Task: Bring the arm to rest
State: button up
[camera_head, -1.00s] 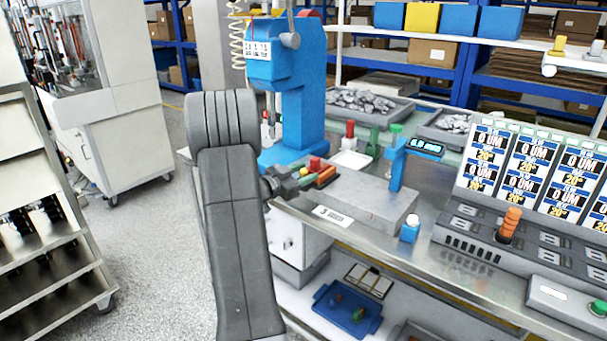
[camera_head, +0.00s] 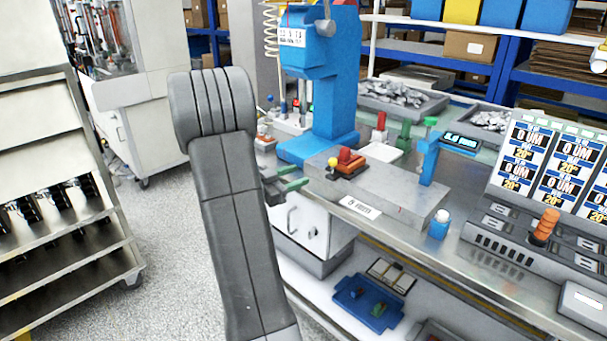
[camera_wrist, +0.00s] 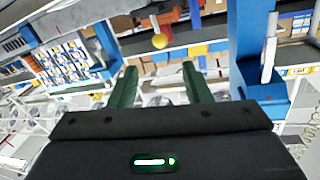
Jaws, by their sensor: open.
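My gripper (camera_head: 292,186) has green fingers and shows just right of my grey arm in the head view, at the bench's left front edge. In the wrist view its two green fingers (camera_wrist: 161,88) stand apart with nothing between them. An orange and red piece with a yellow ball (camera_head: 348,164) sits on the grey block (camera_head: 390,195) on the bench, to the right of my gripper and apart from it. In the wrist view the yellow ball (camera_wrist: 160,41) shows beyond the fingertips. My arm link hides part of the scene behind it.
A blue press (camera_head: 337,90) stands behind the grey block. A shelf cart (camera_head: 70,250) stands at the left. Open floor (camera_head: 165,240) lies between the cart and my arm.

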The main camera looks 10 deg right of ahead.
aim_at(332, 164)
dwell(0.3)
jog(key=x, duration=1.4)
jog(key=shift+p, duration=0.4)
jog(key=shift+s+d, duration=0.2)
jog(key=shift+s, duration=0.2)
jog(key=shift+r, duration=0.1)
